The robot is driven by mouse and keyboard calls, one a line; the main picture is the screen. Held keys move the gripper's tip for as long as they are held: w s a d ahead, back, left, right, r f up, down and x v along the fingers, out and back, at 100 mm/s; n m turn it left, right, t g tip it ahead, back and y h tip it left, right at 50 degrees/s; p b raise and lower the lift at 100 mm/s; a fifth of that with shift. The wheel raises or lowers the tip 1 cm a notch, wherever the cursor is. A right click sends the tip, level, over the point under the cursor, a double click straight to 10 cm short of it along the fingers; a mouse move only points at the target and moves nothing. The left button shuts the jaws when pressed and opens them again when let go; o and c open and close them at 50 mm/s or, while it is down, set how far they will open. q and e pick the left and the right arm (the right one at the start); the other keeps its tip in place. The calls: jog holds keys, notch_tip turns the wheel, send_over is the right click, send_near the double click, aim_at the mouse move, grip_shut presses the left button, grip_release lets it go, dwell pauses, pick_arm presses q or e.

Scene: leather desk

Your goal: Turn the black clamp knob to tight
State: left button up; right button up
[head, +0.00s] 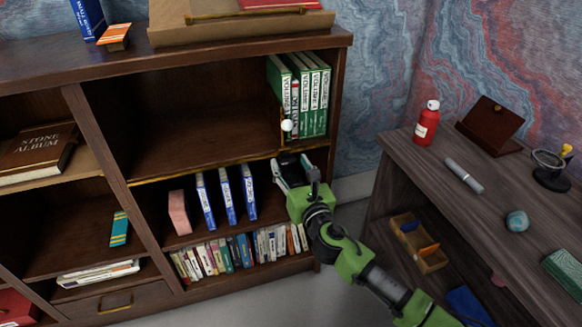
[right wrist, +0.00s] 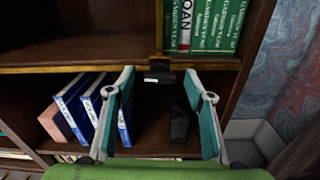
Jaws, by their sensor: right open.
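A brass clamp (head: 282,128) with a white ball stands at the front edge of the upper shelf, beside the green books. In the right wrist view a black knob (right wrist: 159,77) hangs just under the brass-trimmed shelf edge. My right gripper (head: 292,165) is open in front of this edge. In the right wrist view its two fingers (right wrist: 161,82) stand wide apart, with the knob in the gap between the tips. I see no contact with the knob. The knob's turn marks are too small to read. My left gripper is not in view.
Green volumes (head: 313,95) stand above the gripper. Blue-and-white books (right wrist: 82,105) and a dark object (right wrist: 179,123) are in the compartment below. A desk (head: 480,205) with a red bottle (head: 426,125) stands at the right.

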jog(key=shift+w, duration=0.1)
jog(key=c, duration=1.1)
jog(key=shift+c, duration=0.2)
